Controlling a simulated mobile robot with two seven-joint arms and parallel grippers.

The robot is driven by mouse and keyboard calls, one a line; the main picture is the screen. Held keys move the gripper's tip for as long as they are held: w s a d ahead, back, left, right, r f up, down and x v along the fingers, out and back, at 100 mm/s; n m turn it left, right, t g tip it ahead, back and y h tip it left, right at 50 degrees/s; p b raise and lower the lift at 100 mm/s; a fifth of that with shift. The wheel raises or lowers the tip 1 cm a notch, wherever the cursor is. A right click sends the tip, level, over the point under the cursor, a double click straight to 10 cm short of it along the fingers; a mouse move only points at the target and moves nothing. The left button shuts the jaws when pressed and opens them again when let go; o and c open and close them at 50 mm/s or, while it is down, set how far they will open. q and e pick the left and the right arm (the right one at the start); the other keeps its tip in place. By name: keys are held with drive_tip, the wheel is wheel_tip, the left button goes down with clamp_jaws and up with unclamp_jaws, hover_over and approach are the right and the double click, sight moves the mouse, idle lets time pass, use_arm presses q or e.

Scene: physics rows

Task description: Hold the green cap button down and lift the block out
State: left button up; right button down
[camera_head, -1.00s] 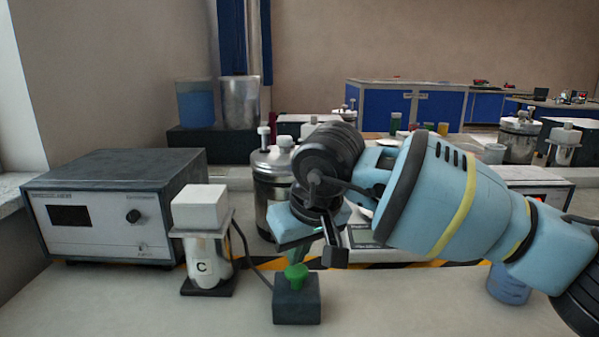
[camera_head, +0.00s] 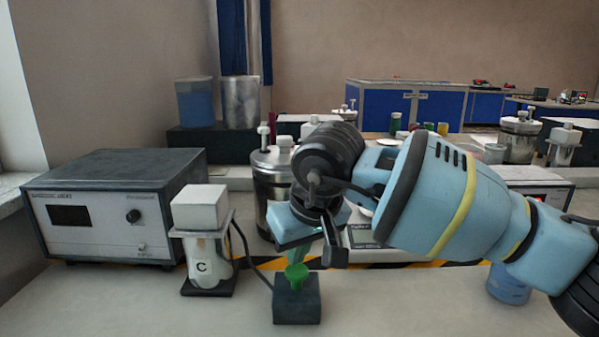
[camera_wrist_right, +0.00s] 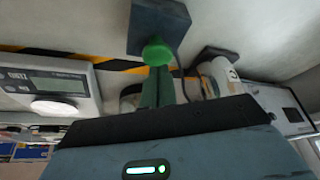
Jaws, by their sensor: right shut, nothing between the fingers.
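The green cap button (camera_head: 297,274) sits on top of a small dark box (camera_head: 297,305) at the front of the bench. It also shows in the right wrist view (camera_wrist_right: 156,52). My right gripper (camera_head: 299,262) points down at the cap with its fingers shut and empty. The fingertips are at or just above the cap; I cannot tell whether they touch it. A white block (camera_head: 200,207) sits in the top of a stand marked C (camera_head: 205,265), left of the button box. My left gripper is not in view.
A grey instrument box (camera_head: 110,210) stands left of the stand. A dark cable runs from the button box behind the stand. A metal canister (camera_head: 272,180) and a scale (camera_head: 362,236) are behind my right gripper.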

sight(296, 270)
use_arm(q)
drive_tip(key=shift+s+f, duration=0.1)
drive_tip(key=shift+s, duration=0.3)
use_arm(e)
drive_tip(key=shift+f, duration=0.1)
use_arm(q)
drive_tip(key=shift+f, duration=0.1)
use_arm(e)
drive_tip(key=shift+f, duration=0.3)
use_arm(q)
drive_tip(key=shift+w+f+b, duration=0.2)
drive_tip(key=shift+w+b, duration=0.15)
use_arm(e)
drive_tip(key=shift+f, duration=0.65)
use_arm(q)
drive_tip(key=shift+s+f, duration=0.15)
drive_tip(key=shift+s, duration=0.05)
use_arm(e)
drive_tip(key=shift+f, duration=0.45)
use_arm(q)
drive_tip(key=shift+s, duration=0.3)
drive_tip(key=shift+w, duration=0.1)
